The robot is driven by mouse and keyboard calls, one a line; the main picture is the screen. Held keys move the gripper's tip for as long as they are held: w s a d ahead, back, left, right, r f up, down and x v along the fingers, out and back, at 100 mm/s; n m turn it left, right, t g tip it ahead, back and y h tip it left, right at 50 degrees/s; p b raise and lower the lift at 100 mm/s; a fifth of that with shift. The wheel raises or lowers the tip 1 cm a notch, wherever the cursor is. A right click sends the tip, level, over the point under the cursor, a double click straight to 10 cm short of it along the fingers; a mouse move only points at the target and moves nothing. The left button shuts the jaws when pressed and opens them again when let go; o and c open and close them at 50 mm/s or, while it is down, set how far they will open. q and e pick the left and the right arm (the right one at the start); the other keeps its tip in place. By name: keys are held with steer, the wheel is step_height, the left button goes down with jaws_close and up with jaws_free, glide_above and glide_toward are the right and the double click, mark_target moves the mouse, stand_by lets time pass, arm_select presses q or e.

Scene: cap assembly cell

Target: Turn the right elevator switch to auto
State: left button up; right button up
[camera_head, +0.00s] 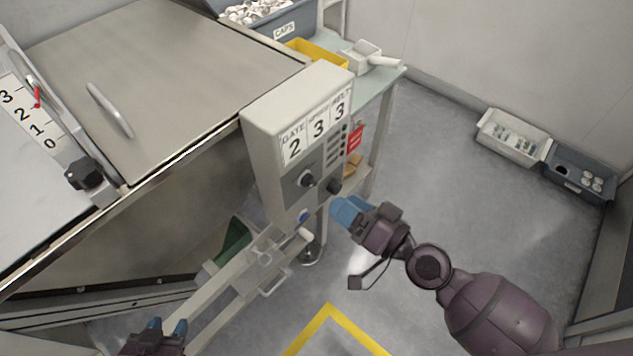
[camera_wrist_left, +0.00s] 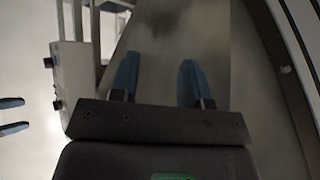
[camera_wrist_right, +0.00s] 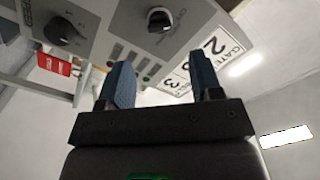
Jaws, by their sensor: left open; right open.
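A pale control box (camera_head: 292,125) at the table corner carries number cards reading 2, 3, 3. Its lower panel has a dark left knob (camera_head: 306,179) and a dark right knob (camera_head: 333,186). In the right wrist view they are one knob (camera_wrist_right: 160,18) at the top middle and another knob (camera_wrist_right: 62,30) at upper left. I cannot read which is the elevator switch or its setting. My right gripper (camera_head: 347,210) is open and empty, just below and right of the right knob, apart from it. My left gripper (camera_head: 168,328) is open and empty at the bottom edge.
A red tag (camera_head: 355,138) hangs at the box's right side. A pale rail with a handle (camera_head: 274,286) juts out below the box. A metal-topped machine (camera_head: 150,75) fills the left. Two bins (camera_head: 513,151) stand on the floor at right; floor between is clear.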

mark_target(315, 183)
steer(key=p+x, duration=0.1)
steer(key=x, duration=0.6)
steer(key=shift+w+a, duration=0.1)
steer(key=shift+a, duration=0.05)
steer(key=shift+w+a, duration=0.2)
steer(key=shift+w, duration=0.05)
steer(key=c, duration=0.9)
